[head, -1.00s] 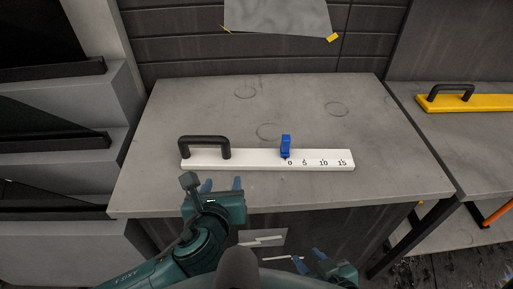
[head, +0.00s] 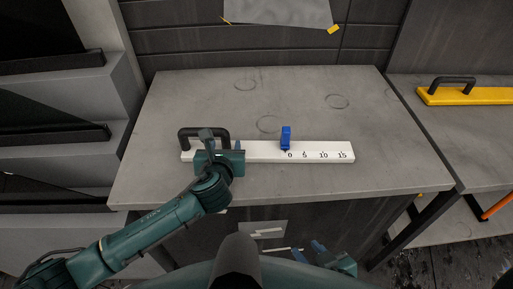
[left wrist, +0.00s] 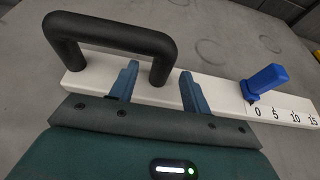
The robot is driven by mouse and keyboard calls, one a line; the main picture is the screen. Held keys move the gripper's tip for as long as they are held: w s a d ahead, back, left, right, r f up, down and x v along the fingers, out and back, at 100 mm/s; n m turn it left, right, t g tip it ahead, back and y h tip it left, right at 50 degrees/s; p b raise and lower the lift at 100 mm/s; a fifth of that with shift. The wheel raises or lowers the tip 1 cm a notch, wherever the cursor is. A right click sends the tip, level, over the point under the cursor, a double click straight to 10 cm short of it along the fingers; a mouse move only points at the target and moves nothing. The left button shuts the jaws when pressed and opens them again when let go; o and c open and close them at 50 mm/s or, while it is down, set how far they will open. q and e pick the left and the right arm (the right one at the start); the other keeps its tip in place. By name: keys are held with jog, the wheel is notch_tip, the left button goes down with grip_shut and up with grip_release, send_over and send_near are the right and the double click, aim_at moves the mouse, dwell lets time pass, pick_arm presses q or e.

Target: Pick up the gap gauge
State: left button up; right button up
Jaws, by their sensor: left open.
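The gap gauge (head: 263,152) is a white bar lying flat on the grey table, with a black handle at its left end, a blue slider (head: 286,138) and a scale marked 0 to 15. In the left wrist view the black handle (left wrist: 112,36) arches up from the white bar (left wrist: 222,92). My left gripper (head: 222,147) is over the left part of the bar, at the handle. Its blue fingers (left wrist: 158,88) are open, one on each side of the handle's right leg, with gaps visible. My right gripper (head: 322,254) is low, below the table's front edge, partly cut off.
The grey table (head: 190,95) is clear behind and to the right of the gauge. A yellow bar with a black handle (head: 460,95) lies on another surface at the right. Grey steps (head: 70,95) stand at the left.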

pick_arm(q)
jog(key=shift+w+d+f, duration=0.1)
jog(key=shift+w+f, duration=0.2)
jog(key=shift+w, duration=0.3)
jog(key=shift+c, duration=0.5)
grip_shut()
jog(key=shift+r, duration=0.2)
